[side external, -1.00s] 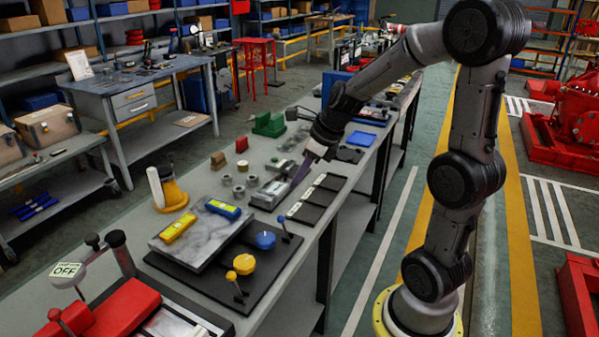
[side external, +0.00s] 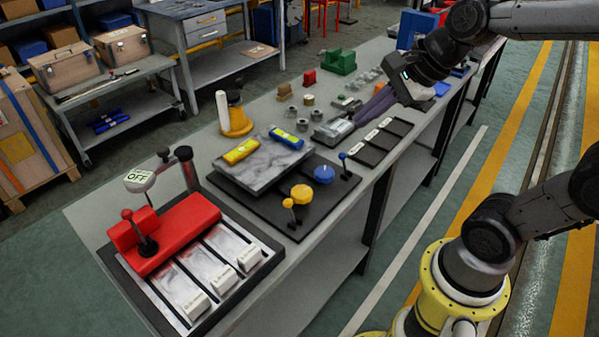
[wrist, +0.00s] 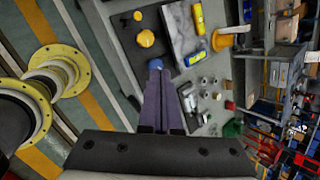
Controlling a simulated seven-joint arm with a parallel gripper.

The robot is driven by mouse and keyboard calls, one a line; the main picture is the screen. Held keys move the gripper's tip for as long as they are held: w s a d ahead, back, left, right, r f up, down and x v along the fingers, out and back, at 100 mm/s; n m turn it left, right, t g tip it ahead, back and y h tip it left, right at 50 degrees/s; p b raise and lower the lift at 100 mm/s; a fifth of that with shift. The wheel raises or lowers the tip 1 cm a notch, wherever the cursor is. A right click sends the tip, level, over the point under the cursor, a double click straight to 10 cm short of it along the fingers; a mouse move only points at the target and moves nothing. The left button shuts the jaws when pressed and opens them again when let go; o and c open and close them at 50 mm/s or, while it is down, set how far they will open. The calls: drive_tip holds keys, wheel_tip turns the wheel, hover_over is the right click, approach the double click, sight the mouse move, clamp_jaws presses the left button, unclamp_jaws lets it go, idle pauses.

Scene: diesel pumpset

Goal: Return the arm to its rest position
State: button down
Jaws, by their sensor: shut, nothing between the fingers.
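My gripper (side external: 362,118) is over the far half of the long grey workbench (side external: 99,218). Its purple fingers point down and left, close to a grey metal part (side external: 333,130) and the dark labelled tray (side external: 372,148); I cannot tell the exact gap. In the wrist view the two long fingers (wrist: 156,68) lie together, shut and empty, with their tips in line with the blue round knob (wrist: 181,66). My arm comes in from the right, partly outside the side view.
A marble plate (side external: 266,162) carries yellow and blue levels. A red block (side external: 165,235) with an "OFF" sign is at the near end.

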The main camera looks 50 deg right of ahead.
drive_tip(key=s+f+n, duration=0.1)
drive_tip(key=s+n, duration=0.4)
drive_tip(key=n, duration=0.6)
drive_tip(key=s+f+n+g+h, duration=0.1)
drive_tip(key=s+n, duration=0.4)
drive_tip(key=n, duration=0.6)
drive_tip(key=shift+s+a+f, duration=0.15)
drive_tip(key=shift+a+f, duration=0.2)
